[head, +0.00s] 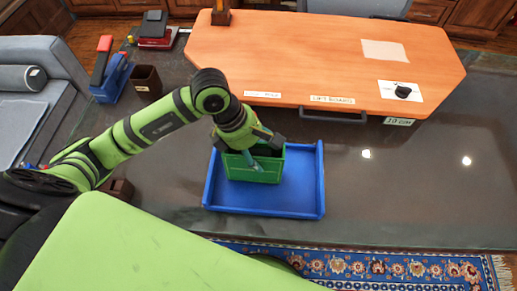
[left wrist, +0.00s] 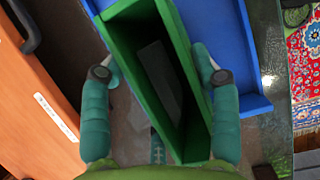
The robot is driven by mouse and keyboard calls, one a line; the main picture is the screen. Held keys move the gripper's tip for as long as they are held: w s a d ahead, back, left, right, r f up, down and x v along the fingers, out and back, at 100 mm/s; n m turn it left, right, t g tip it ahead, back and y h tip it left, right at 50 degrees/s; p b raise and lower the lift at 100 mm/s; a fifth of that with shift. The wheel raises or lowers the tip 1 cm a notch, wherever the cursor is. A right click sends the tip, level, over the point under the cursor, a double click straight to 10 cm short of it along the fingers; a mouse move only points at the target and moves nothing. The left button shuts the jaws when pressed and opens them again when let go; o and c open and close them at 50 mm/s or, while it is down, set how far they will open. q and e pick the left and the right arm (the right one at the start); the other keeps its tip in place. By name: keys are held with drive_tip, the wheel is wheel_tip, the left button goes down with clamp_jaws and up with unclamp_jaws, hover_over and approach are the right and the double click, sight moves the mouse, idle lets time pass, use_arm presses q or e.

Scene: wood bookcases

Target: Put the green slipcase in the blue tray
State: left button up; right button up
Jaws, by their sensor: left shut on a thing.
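The green slipcase (head: 254,168) is an open-topped box with a dark inside. In the head view it appears within the outline of the blue tray (head: 310,200), toward its left side; whether it touches the tray floor I cannot tell. My left gripper (head: 262,150) reaches down onto the slipcase from above. In the left wrist view the slipcase (left wrist: 184,75) stands between the two fingers of my left gripper (left wrist: 160,80), which press on its opposite side walls. The blue tray (left wrist: 225,45) shows behind it there. My right gripper is not in view.
An orange board (head: 320,55) with labels and a dark handle lies behind the tray. A blue stapler-like object (head: 110,78) and a dark brown cup (head: 146,82) stand at the left. The dark tabletop right of the tray (head: 400,180) is clear. A patterned rug (head: 380,268) lies below the front edge.

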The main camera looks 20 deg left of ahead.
use_arm(q)
drive_tip(key=shift+f, duration=0.55)
drive_tip(key=shift+f, duration=0.1)
drive_tip(key=o, duration=1.3)
drive_tip(key=shift+c, duration=0.2)
